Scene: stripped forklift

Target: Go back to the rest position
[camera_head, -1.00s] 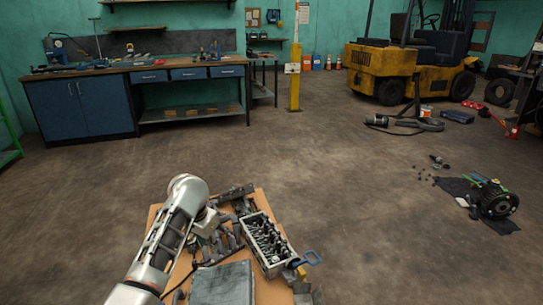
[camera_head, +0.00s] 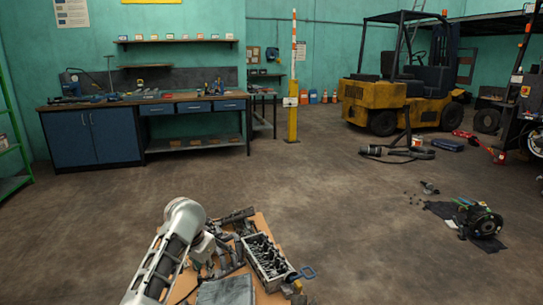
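My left arm comes in from the bottom left, its pale rounded joint bent over a small orange-brown work table (camera_head: 262,224). My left gripper (camera_head: 222,256) is below that joint, low over the table among dark metal parts. Its fingers blend with those parts, so I cannot tell whether they are open or hold anything. A flat grey plate (camera_head: 226,291) lies in front, cut by the bottom edge. My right arm and gripper are out of view.
A dark motor (camera_head: 480,220) sits on the floor at right. A workbench (camera_head: 95,138), a yellow post (camera_head: 293,122) and a yellow forklift (camera_head: 375,95) stand farther back. The middle floor is clear.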

